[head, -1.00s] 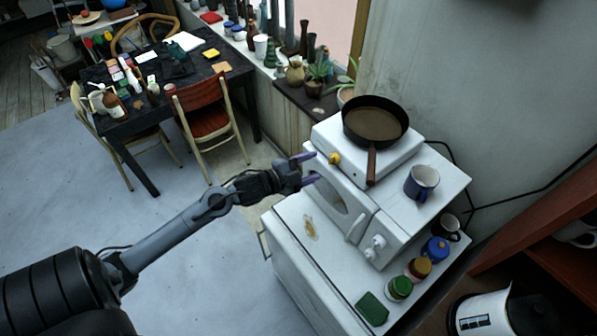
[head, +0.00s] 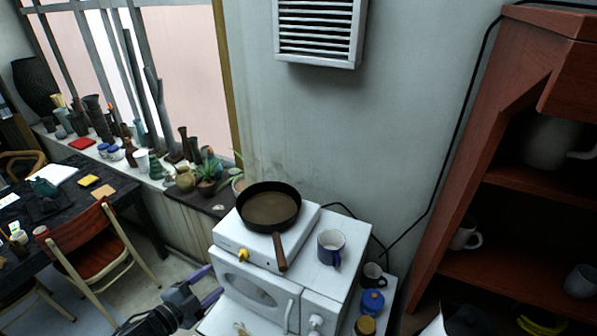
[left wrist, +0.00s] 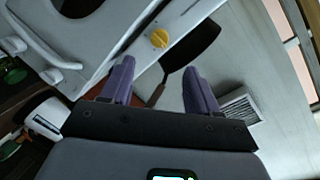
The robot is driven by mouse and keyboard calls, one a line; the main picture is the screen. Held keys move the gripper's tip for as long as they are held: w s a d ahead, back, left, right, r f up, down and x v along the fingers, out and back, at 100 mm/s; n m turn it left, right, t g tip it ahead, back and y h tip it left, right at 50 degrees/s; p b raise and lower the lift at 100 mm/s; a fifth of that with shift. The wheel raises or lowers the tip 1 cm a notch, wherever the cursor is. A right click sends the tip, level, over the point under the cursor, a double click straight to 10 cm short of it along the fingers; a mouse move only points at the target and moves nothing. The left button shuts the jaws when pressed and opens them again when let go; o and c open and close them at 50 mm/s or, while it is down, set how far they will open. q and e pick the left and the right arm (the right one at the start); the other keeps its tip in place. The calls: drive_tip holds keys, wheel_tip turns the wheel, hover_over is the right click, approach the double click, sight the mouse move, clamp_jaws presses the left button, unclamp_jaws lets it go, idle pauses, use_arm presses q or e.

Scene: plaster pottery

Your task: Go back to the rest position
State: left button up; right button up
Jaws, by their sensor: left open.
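My left gripper (head: 207,286) is open, with its purple fingers apart, at the lower left of the head view. It is left of the white hot plate's yellow knob (head: 243,255) and near the white microwave (head: 255,288). In the left wrist view the open fingers (left wrist: 158,80) have nothing gripped between them; the yellow knob (left wrist: 159,38) and the dark pan (left wrist: 190,48) show beyond them. The black frying pan (head: 270,208) sits on the hot plate (head: 232,232), its brown handle toward the front. My right gripper is in neither view.
A blue-and-white mug (head: 330,248) stands on the microwave. Another mug (head: 373,275) and jars (head: 372,302) stand beside it. A red-brown shelf (head: 480,190) rises at right. A dark table (head: 100,212) and chair (head: 95,245) stand at left, with bare floor in front.

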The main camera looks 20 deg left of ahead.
use_arm(q)
drive_tip(key=s+d+r+n+g+p, duration=0.1)
drive_tip(key=s+d+n+g+p, duration=0.15)
drive_tip(key=s+d+p, duration=0.35)
drive_tip(key=s+d+r+n+g+p, duration=0.1)
drive_tip(key=s+d+r+n+p, duration=0.2)
drive_tip(key=d, duration=0.5)
drive_tip(key=s+d+f+n+g+y+p, duration=0.1)
drive_tip(key=s+n+g, duration=0.3)
drive_tip(key=s+g, duration=0.4)
drive_tip(key=s+d+f+y, duration=0.1)
drive_tip(key=s, duration=0.1)
drive_tip(key=shift+s+d+f+n, duration=0.25)
drive_tip(key=shift+s+f+n, duration=0.1)
drive_tip(key=shift+f, duration=0.05)
